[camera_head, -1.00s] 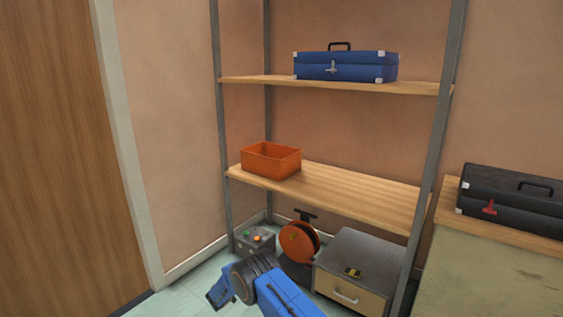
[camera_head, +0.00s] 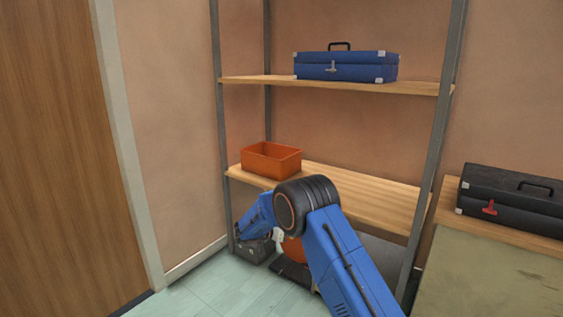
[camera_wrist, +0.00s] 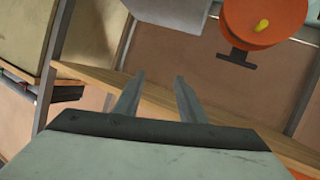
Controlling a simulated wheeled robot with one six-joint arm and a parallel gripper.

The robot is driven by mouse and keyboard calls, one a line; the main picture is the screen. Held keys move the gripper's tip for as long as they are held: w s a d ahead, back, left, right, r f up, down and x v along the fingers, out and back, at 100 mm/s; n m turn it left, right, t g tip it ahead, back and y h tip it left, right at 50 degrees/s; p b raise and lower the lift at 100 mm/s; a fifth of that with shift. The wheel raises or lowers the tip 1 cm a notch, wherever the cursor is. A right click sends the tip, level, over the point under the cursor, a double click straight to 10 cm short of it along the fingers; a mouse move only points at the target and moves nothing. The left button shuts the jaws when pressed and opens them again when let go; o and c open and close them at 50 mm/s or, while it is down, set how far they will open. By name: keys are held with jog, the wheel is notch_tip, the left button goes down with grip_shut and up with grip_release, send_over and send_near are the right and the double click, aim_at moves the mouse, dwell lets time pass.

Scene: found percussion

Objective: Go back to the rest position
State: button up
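My gripper (camera_wrist: 157,80) shows in the wrist view with its two thin grey fingers apart and nothing held between them. A wooden shelf board lies beyond the fingers. In the head view my blue arm is bent in front of the lower part of the rack, its dark round joint overlapping the middle shelf's front edge. The fingers are not clear in that view.
An orange bin (camera_head: 272,160) stands on the middle shelf (camera_head: 375,197), a blue case (camera_head: 345,66) on the upper shelf. An orange reel (camera_wrist: 262,22), partly hidden by my arm in the head view, sits low by a grey box (camera_head: 254,250). A black case (camera_head: 512,200) lies right.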

jog(key=s+d+r+n+g+y, duration=0.1)
jog(key=s+d+r+g+y, duration=0.15)
jog(key=s+d+r, duration=1)
jog(key=s+d+r+n+g+y, duration=0.1)
jog(key=s+d+r, duration=0.35)
jog(key=s, duration=0.25)
jog(key=s+d+r+n+g+y, duration=0.1)
jog(key=s+d+r+g, duration=0.1)
jog(key=s+d+r, duration=0.35)
jog(key=s+n+t+y, duration=0.2)
jog(key=s+n+y, duration=0.4)
jog(key=s, duration=3.2)
jog(key=shift+s+t+y, duration=0.3)
jog(key=shift+t+y, duration=0.05)
jog(key=shift+y, duration=0.4)
